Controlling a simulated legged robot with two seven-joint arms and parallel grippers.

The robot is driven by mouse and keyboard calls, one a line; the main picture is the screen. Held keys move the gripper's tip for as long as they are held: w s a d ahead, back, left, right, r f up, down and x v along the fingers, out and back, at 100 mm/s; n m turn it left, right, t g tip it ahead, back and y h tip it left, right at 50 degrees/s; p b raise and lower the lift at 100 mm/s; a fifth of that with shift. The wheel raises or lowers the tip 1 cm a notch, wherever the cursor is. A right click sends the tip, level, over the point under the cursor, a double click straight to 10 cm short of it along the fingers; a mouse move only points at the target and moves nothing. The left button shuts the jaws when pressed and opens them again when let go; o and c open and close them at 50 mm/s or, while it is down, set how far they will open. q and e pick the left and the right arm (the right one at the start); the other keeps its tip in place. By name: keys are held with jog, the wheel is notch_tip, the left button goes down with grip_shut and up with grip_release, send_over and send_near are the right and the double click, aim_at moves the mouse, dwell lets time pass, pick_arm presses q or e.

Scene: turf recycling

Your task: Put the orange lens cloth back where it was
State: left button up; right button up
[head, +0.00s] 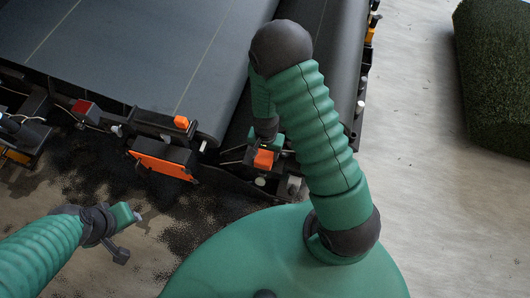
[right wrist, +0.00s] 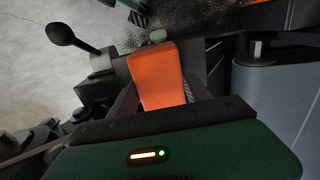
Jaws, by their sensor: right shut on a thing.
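The orange lens cloth (head: 264,159) is at my right gripper (head: 262,148), beside the machine's dark frame. In the right wrist view the cloth (right wrist: 157,75) is a flat orange piece between the dark fingers, and my right gripper is shut on it. The cloth is over or against a dark fitting; I cannot tell if they touch. My right forearm partly hides the area around it in the head view. My left gripper (head: 125,236) is at the lower left, over the floor, away from the cloth; its finger gap does not show clearly.
A dark conveyor belt (head: 150,50) fills the upper left. An orange panel (head: 162,164) and a small orange block (head: 181,122) sit on its frame. A black knob (right wrist: 60,33) stands near my right gripper. A turf block (head: 510,80) is at right; pale floor between is clear.

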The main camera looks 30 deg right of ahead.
jog(key=shift+d+f, duration=0.15)
jog(key=o, duration=0.8)
jog(key=shift+o, duration=1.4)
jog(key=shift+s+a, duration=0.1)
jog(key=shift+a, duration=0.2)
jog(key=shift+o, duration=0.6)
jog(key=shift+a+r, duration=0.25)
jog(key=shift+a, duration=0.2)
jog(key=shift+d+r, duration=0.25)
jog(key=shift+r, duration=0.05)
jog(key=r, duration=0.2)
jog(key=r+p, duration=0.1)
jog(key=r, duration=0.2)
jog(key=shift+d+r, duration=0.3)
jog(key=shift+r, duration=0.1)
notch_tip(320, 180, up, 6)
jog(key=a+p, duration=0.1)
pick_arm(q)
jog(key=shift+a+r, duration=0.25)
jog(key=shift+r, duration=0.85)
pick_arm(e)
notch_tip(320, 180, up, 10)
jog(key=n+t, duration=0.3)
jog(key=n, duration=0.7)
send_over(265, 152)
jog(key=s+a, duration=0.5)
jog(key=shift+w+f, duration=0.15)
